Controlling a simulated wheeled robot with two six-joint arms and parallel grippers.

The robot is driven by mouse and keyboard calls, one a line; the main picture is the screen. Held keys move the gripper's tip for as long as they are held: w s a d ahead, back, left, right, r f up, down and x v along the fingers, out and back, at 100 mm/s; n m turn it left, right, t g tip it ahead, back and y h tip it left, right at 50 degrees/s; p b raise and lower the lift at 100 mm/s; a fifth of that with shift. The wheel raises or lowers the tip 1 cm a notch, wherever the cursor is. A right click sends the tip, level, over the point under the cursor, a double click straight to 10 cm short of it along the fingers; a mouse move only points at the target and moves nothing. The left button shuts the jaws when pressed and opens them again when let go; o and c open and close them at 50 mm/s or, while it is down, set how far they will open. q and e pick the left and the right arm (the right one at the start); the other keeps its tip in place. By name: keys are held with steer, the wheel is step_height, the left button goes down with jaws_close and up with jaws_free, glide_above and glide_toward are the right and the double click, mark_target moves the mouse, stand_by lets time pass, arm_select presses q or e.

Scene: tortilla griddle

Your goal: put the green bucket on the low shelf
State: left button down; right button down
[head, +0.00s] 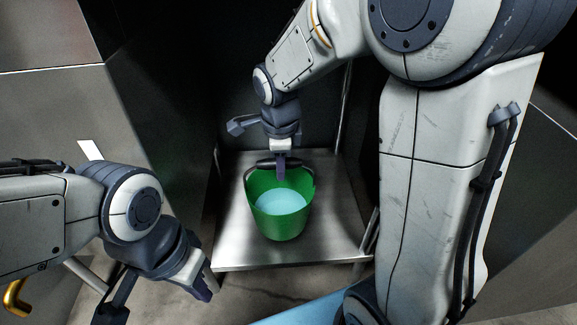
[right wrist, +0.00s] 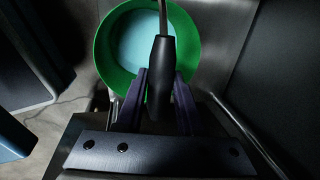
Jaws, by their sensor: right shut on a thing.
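The green bucket (head: 282,222) is upright over the low metal shelf (head: 235,240) in the head view and appears to rest on it. Pale blue contents show inside it. My right gripper (head: 281,170) is above the bucket's back rim, at its dark handle grip (head: 265,164). In the right wrist view the fingers (right wrist: 159,95) close around the black handle grip (right wrist: 161,75), and the bucket (right wrist: 107,50) is beyond them.
A steel cabinet side (head: 170,130) stands left of the shelf and a dark wall is behind it. Shelf posts (head: 343,110) rise at the right. Bare shelf surface shows around the bucket. A blue surface (head: 315,308) is at the bottom.

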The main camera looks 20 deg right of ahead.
step_height(320, 180, down, 4)
steer(key=b, duration=0.3)
steer(key=shift+r, duration=0.1)
steer(key=c, duration=0.5)
jaws_free()
steer(key=shift+f, duration=0.2)
steer(key=shift+r, duration=0.1)
